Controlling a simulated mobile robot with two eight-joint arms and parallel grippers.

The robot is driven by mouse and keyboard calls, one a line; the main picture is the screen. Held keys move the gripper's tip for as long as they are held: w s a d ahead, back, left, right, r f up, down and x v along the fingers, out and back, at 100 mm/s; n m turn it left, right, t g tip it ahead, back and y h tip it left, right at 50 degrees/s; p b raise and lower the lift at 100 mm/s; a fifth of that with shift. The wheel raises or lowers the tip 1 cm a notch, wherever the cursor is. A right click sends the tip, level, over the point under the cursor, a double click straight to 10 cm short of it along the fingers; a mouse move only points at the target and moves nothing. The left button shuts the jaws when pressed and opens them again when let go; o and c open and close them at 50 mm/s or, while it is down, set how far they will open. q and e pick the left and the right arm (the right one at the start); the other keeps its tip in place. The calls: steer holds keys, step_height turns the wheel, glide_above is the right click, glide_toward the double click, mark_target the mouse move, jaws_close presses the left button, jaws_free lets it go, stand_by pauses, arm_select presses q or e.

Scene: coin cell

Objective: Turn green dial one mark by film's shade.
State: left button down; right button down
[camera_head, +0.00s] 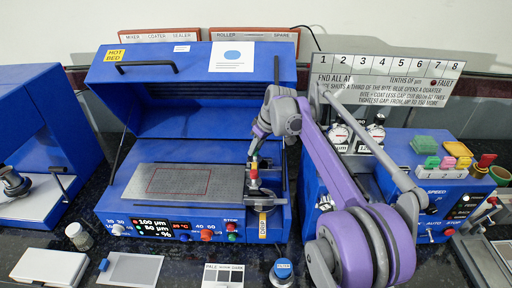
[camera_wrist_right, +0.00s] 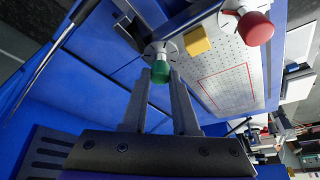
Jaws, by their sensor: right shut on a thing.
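The green dial (camera_wrist_right: 160,71) is a small knob on a round pale scale at the near end of a dark bar in the right wrist view. My right gripper (camera_wrist_right: 160,80) has its fingers on both sides of the dial and is shut on it. The dial's mark is too small to read. A red dial (camera_wrist_right: 256,28) stands farther along the bar. The perforated plate (camera_wrist_right: 222,80) beside them has a red outlined rectangle; it also shows in the head view (camera_head: 142,182), looking evenly grey. A pale-to-dark card (camera_head: 222,272) lies in front. My left gripper is out of view.
The blue hot bed (camera_head: 200,117) has its lid raised behind my right arm. A yellow block (camera_wrist_right: 196,40) sits between the dials. A blue-capped jar (camera_head: 282,272) stands in front, and a blue machine with coloured blocks (camera_head: 425,145) stands at right.

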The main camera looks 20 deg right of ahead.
steer(key=shift+m, duration=0.3)
steer(key=m+h, duration=0.1)
steer(key=m, duration=0.2)
steer(key=shift+a+m+t+h, duration=0.15)
steer(key=shift+m+t+h, duration=0.15)
steer(key=shift+h, duration=0.1)
steer(key=m+h, duration=0.1)
steer(key=m, duration=0.1)
steer(key=m+h+p, duration=0.1)
steer(key=m, duration=0.2)
steer(key=shift+m, duration=0.3)
steer(key=c, duration=0.7)
jaws_free()
